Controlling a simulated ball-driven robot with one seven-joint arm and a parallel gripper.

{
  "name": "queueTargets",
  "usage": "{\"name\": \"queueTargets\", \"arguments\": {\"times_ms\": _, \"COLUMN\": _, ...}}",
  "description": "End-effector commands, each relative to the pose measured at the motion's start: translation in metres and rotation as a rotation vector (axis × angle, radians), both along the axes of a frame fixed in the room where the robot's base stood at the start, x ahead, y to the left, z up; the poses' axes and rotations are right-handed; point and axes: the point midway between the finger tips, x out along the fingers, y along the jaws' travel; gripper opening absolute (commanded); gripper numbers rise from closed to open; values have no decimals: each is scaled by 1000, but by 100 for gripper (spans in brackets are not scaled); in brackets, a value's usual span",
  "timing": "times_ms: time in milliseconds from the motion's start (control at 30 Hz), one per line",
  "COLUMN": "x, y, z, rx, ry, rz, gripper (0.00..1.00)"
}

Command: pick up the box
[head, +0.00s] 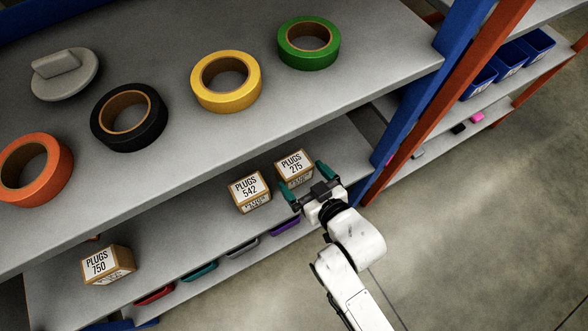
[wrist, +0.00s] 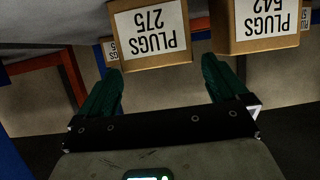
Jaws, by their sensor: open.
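In the wrist view, the PLUGS 275 box (wrist: 150,35) lies ahead of and between the open fingers (wrist: 160,85), and the PLUGS 542 box (wrist: 262,25) is beyond the right finger. Contact cannot be told.
The upper shelf (head: 290,95) overhangs the boxes and holds orange, black, yellow and green tape rolls and a grey disc. A blue post (head: 420,90) and a red post (head: 450,95) stand right of the boxes. Open floor lies right.

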Motion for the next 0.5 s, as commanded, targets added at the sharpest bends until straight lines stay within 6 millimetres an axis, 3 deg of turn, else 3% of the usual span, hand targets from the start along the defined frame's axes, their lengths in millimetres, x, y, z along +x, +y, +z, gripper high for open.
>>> {"name": "queueTargets", "arguments": {"times_ms": 500, "x": 42, "y": 28, "z": -20, "rx": 2, "ry": 0, "rz": -2, "gripper": 100}}
